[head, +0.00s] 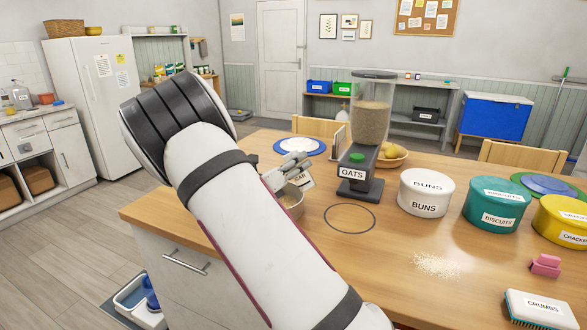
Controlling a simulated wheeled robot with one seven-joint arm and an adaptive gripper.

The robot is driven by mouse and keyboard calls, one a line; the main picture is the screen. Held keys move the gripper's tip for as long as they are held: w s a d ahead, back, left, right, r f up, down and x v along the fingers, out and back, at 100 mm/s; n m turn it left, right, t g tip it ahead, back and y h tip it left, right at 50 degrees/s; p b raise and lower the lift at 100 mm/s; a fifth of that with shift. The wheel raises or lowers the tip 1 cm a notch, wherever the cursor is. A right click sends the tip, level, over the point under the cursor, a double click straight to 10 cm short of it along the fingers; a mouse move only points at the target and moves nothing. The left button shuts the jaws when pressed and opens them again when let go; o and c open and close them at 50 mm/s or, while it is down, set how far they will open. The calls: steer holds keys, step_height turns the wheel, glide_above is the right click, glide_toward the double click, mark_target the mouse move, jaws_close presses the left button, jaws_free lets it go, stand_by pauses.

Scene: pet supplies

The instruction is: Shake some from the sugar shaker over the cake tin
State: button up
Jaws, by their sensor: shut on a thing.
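My gripper (293,161) is partly hidden behind my arm, at the left part of the wooden table. It is shut on the sugar shaker (302,181), a pale thing whose label shows only the letters "GAR". The shaker looks tilted, and much of it is hidden by my gripper and arm. A round metal tin (293,205), which looks like the cake tin, stands on the table just below the shaker. My arm covers its left side. I cannot tell whether any sugar is falling or how much lies in the tin.
An oats dispenser (371,110) stands close right of the tin, before a fruit bowl (398,160). A dark ring (349,217) marks bare table. White (425,205), teal (497,214) and yellow (562,213) tubs stand right. Crumbs (437,265), pink blocks (545,264) and a brush (540,307) lie nearer.

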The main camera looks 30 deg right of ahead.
mark_target(297, 180)
steer(key=shift+s+f+n+b, duration=0.1)
steer(key=shift+f+n+b, duration=0.2)
steer(key=shift+f+n, duration=0.5)
steer(key=shift+s+f+n+t+b, duration=0.15)
steer(key=shift+f+n+t+b, duration=0.25)
steer(key=shift+f+n, duration=0.6)
steer(key=n, duration=0.2)
steer(key=f+n+t+b, duration=0.1)
steer(key=n, duration=0.2)
steer(key=shift+s+d, duration=0.1)
steer(key=shift+n+t+p, duration=0.6)
steer(key=shift+n+p, duration=0.15)
steer(key=shift+n, duration=0.75)
steer(key=shift+w+r+n+t+y+p, duration=0.1)
steer(key=shift+r+n+t+y+p, duration=0.15)
steer(key=shift+n+p, duration=0.65)
steer(key=shift+w+r+n+t+y+p, duration=0.15)
steer(key=shift+r+n+t+p, duration=0.35)
steer(key=shift+n, duration=0.7)
steer(key=shift+w+a+n+p, duration=0.1)
steer(key=shift+a+n+p, duration=0.15)
steer(key=shift+n+p, duration=0.8)
steer(key=shift+n, duration=0.35)
